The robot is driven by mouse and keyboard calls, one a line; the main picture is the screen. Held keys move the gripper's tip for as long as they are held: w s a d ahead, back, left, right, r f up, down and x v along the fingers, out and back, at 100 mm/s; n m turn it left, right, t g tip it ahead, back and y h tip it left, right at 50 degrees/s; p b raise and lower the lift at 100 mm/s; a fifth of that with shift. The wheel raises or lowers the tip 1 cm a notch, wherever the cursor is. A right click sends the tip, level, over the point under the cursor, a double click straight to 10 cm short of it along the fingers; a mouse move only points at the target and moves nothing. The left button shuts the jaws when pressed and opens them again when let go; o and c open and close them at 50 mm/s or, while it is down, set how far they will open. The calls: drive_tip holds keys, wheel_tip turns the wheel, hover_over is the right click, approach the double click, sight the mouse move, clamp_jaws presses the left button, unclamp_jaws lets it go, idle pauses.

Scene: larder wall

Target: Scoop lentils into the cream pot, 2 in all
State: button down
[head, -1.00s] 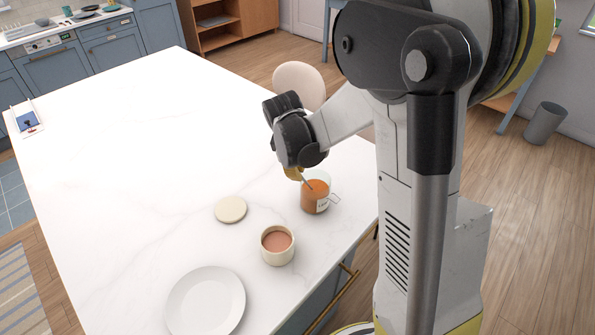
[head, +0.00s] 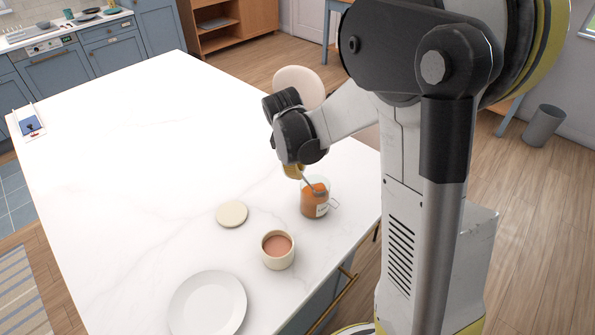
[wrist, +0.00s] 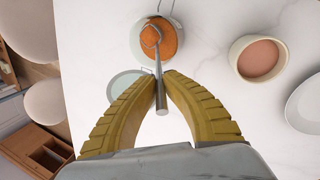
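The cream pot (head: 278,258) stands upright and uncovered near the counter's edge. A flat pinkish-brown surface shows inside it, and it also shows in the wrist view (wrist: 239,66). A glass jar (head: 313,209) with orange lentils stands behind it to the right. My gripper (head: 294,170) is above and just behind the jar, shut on the metal handle of a scoop (head: 310,182).
A cream disc (head: 232,214) lies left of the jar. A white plate (head: 208,304) lies at the front. A pale round thing (wrist: 124,84) is partly hidden behind my fingers. The counter's left side is mostly clear. A chair (head: 299,86) stands at the far edge.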

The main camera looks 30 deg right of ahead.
drive_tip(key=shift+r+p, duration=2.5)
drive_tip(key=shift+r, duration=1.4)
